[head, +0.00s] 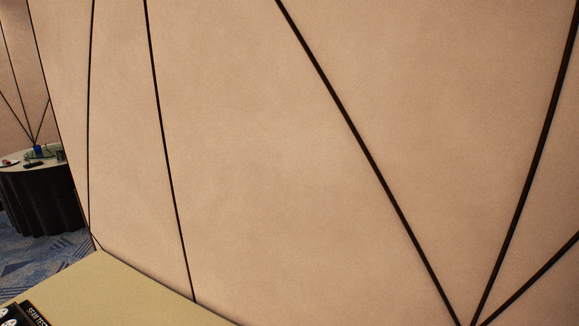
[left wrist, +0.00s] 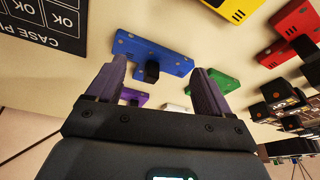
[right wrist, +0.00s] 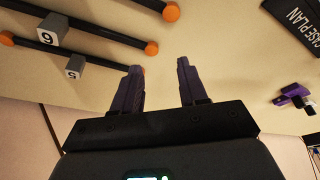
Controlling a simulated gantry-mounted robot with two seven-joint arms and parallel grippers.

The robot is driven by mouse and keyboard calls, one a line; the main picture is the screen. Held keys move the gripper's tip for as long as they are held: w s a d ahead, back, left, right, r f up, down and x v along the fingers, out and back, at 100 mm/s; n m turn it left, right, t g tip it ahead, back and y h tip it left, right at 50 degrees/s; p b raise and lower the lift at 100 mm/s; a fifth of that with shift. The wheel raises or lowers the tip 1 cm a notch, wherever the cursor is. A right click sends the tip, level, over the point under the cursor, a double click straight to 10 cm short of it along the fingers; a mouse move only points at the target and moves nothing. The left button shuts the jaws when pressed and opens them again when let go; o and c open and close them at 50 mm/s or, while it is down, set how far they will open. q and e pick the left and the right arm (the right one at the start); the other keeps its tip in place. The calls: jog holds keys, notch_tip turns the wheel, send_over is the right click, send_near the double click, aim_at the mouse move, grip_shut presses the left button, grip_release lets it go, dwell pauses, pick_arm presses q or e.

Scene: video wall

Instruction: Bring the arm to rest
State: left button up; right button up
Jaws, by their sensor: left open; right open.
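My left gripper (left wrist: 158,88) shows in the left wrist view with its two purple fingers apart and nothing between them. A blue block with a black knob (left wrist: 152,52) lies on the table beyond its fingertips. My right gripper (right wrist: 160,82) shows in the right wrist view, also open and empty, above bare tabletop. Neither gripper shows in the head view.
The head view shows mostly a tan panelled wall (head: 250,130) and a table corner (head: 110,280). Yellow (left wrist: 235,8), red (left wrist: 290,35), green (left wrist: 222,82) and purple (left wrist: 132,96) pieces lie around the left gripper. Black rods with orange ends (right wrist: 85,25) lie near the right one.

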notch_tip(320, 180, up, 37)
jog(key=p, duration=3.8)
